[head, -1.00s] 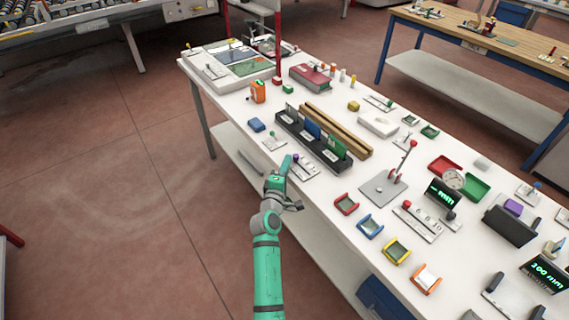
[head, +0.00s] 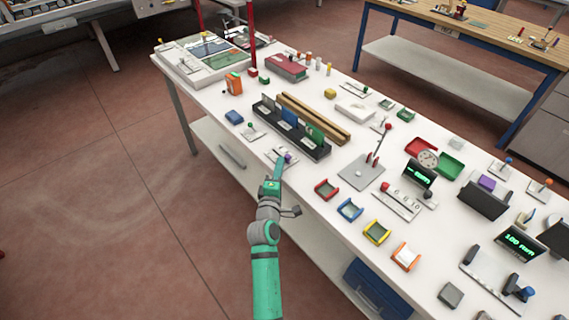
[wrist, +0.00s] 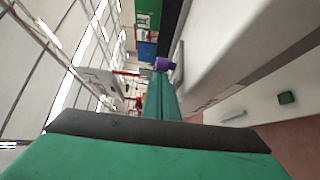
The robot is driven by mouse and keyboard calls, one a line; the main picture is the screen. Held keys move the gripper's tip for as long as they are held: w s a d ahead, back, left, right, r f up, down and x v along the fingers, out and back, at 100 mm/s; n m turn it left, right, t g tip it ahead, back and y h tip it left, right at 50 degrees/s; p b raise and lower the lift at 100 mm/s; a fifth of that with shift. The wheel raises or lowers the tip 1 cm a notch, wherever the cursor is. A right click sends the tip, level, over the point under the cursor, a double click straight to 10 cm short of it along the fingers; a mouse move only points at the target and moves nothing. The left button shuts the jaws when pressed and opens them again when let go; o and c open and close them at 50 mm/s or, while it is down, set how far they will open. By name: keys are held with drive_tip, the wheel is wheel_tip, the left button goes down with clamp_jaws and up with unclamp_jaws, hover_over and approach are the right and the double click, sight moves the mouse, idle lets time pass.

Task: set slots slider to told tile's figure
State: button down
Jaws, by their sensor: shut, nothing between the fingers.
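The slots slider is a pale plate (head: 273,152) with a purple knob (head: 288,157), on the table's near edge. It lies in front of a dark slotted rack (head: 321,154). The rack holds upright tiles: a green tile (head: 315,134), a blue tile (head: 289,117) and a greyish one at its left. My gripper (head: 279,163) is shut and empty, its tips just left of the purple knob. In the wrist view the purple knob (wrist: 164,64) stands just beyond my shut fingers (wrist: 158,95); I cannot tell whether they touch. Figures on tiles and plate are too small to read.
A green-knobbed slider (head: 250,127) and a blue block (head: 234,117) lie to the left. Wooden bars (head: 315,116) lie behind the rack. A grey stand (head: 361,173) with a red-topped rod and coloured trays (head: 327,189) stand to the right.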

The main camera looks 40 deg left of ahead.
drive_tip(key=shift+w+d, duration=0.1)
drive_tip(key=shift+d, duration=0.05)
drive_tip(key=s+a, duration=0.3)
drive_tip(key=shift+a, duration=0.25)
drive_tip(key=v, duration=1)
drive_tip(key=shift+d, duration=0.1)
drive_tip(key=s+d+f+m+h, duration=0.1)
drive_tip(key=s+d+f+m, duration=0.25)
drive_tip(key=d, duration=0.35)
drive_tip(key=s+d+f+m+g+h, duration=0.1)
drive_tip(key=s+d+f+m, duration=0.25)
drive_tip(key=d, duration=0.35)
drive_tip(key=s+d+f+m+h, duration=0.1)
drive_tip(key=s+d+f+m, duration=0.2)
drive_tip(key=d, duration=0.4)
drive_tip(key=s+d+r+m+h, duration=0.2)
drive_tip(key=s+d+r+m, duration=0.2)
drive_tip(key=s+d+m, duration=0.2)
drive_tip(key=s+d+r+m+h, duration=0.3)
drive_tip(key=s+d+m, duration=0.4)
drive_tip(key=s+d, duration=0.4)
drive_tip(key=shift+v, duration=0.9)
drive_tip(key=shift+r, duration=0.15)
